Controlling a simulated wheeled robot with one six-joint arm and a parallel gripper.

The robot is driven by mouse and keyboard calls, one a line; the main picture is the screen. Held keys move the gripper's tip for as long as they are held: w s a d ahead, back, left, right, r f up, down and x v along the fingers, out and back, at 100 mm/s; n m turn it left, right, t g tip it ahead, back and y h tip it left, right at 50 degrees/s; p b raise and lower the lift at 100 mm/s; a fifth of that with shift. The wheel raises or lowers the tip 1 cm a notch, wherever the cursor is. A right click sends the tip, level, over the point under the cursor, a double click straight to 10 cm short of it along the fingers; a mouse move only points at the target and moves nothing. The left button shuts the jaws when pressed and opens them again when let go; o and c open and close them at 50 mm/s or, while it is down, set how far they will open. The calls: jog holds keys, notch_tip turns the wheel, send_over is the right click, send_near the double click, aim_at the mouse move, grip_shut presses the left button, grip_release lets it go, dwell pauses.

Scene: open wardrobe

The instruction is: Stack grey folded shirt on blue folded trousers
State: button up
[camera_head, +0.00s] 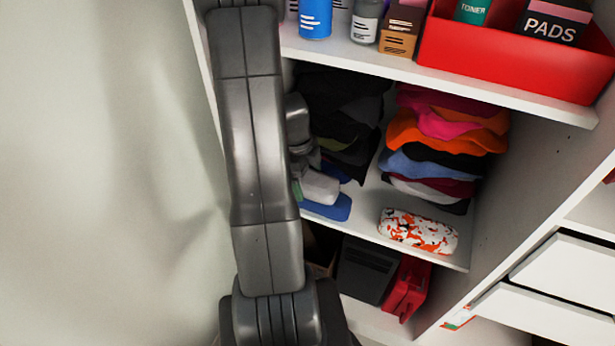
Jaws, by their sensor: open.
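My gripper (314,184) is inside the middle shelf compartment, low at the left, and my arm hides part of it. Its jaws are open. A blue folded cloth (328,208) lies on the shelf just below it, near the front edge; this looks like the blue trousers. I cannot tell whether the gripper touches it. A pile of dark folded clothes (345,105) stands behind the gripper, with some grey and olive layers low in it.
A colourful clothes pile (445,130) stands right of the gripper. A red-and-white patterned case (418,231) lies at the shelf's front. The upper shelf (450,78) carries bottles and a red bin (515,65). Below are a dark box (366,270) and a red item (407,288).

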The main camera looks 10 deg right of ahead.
jog(key=shift+r, duration=0.1)
jog(key=shift+r+p, duration=2.65)
jog(key=shift+r, duration=1.8)
jog(key=shift+f, duration=0.15)
notch_tip(320, 180, down, 9)
jog(key=b, duration=0.5)
